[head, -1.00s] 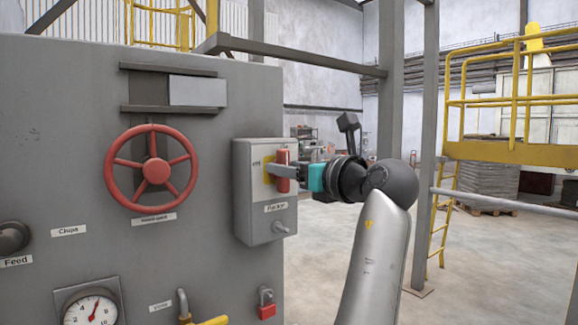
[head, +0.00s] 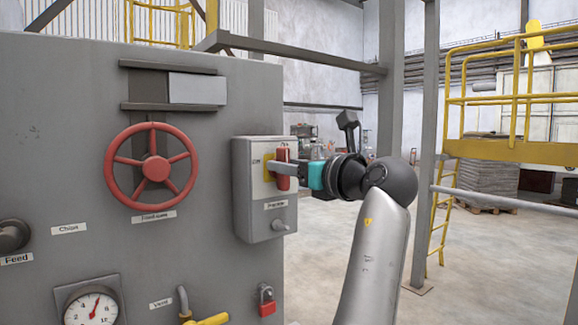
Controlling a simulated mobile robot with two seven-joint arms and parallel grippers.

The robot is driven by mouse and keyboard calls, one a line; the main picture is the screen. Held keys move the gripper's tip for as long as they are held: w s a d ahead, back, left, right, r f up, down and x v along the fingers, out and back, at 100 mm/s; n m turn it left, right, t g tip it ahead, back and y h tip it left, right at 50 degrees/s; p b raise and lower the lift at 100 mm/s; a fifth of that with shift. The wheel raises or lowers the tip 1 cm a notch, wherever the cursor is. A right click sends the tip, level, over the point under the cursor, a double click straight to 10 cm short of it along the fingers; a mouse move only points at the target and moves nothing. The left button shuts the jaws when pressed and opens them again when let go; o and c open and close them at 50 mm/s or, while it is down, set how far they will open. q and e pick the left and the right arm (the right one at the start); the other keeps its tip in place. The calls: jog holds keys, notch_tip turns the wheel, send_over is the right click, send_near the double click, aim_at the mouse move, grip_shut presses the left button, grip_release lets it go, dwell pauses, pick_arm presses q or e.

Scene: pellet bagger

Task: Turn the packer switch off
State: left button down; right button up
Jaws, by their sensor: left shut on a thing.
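The packer switch is a grey box (head: 250,206) on the right part of the grey machine panel, with a small label below its switch. Its red handle (head: 283,184) sits upright over a yellow plate (head: 268,165). My left gripper (head: 282,168) reaches in from the right and is shut on the red handle. Its fingers cover the handle's middle, and the handle's top and bottom show above and below them. The small lettering beside the plate is too blurred to read surely. My right gripper is not in view.
A red handwheel (head: 155,168) stands out from the panel left of the box. A gauge (head: 93,306), a yellow-handled valve (head: 207,320) and a red padlock (head: 267,308) are lower down. Open floor lies to the right, before a yellow railed platform (head: 512,150).

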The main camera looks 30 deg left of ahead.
pick_arm(q)
jog(key=shift+s+a+f+n+p, duration=0.15)
jog(key=shift+n+p, duration=0.35)
jog(key=shift+n, duration=2.45)
jog(key=shift+s+d+f+n+p, duration=0.15)
jog(key=shift+n+p, duration=0.35)
jog(key=shift+n, duration=2.5)
jog(key=shift+s+a+f+n+p, duration=0.15)
jog(key=shift+n+p, duration=0.35)
jog(key=shift+n, duration=2.45)
jog(key=c, duration=0.7)
grip_release()
